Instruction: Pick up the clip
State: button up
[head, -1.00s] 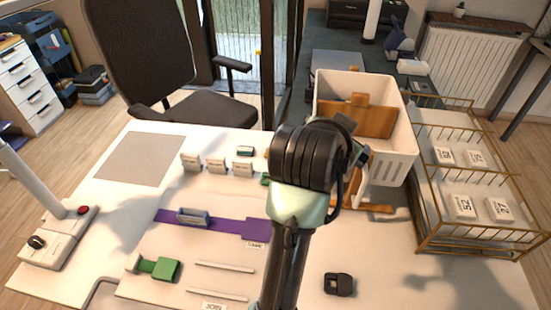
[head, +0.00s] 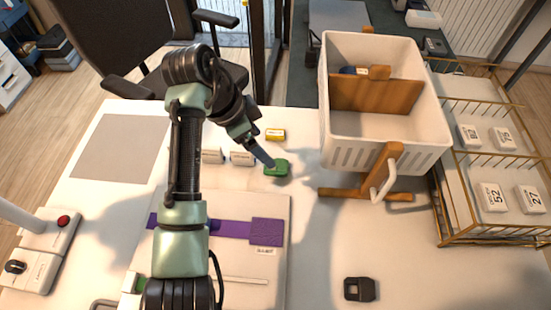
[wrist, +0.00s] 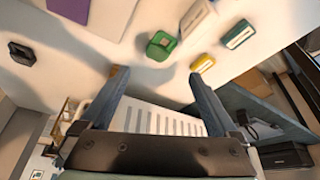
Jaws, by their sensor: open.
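A small green block-like piece (head: 276,168) lies on the white table near the far edge of the board; it could be the clip, though I cannot tell for certain. My gripper (head: 265,158) is just beside it in the head view. In the wrist view, my gripper (wrist: 157,76) is open and empty, with the green piece (wrist: 161,46) just beyond the gap between the fingertips. A black square piece with an opening (head: 359,289) lies at the front right; it also shows in the wrist view (wrist: 21,54).
A yellow piece (head: 275,134) lies close behind the green one. White labelled blocks (head: 242,158) stand to its left. A white bin (head: 352,152) on a wooden stand is to the right, with a brass rack (head: 443,215) beyond. The front-right tabletop is mostly clear.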

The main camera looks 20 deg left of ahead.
send_over(280, 166)
jog(key=s+a, duration=0.2)
notch_tip(280, 166, down, 4)
jog(key=shift+w+a+f, duration=0.1)
jog(key=shift+w, duration=0.05)
jog(key=shift+x, duration=2.85)
jog(key=c, duration=1.4)
notch_tip(280, 166, up, 10)
jog(key=shift+r, duration=0.1)
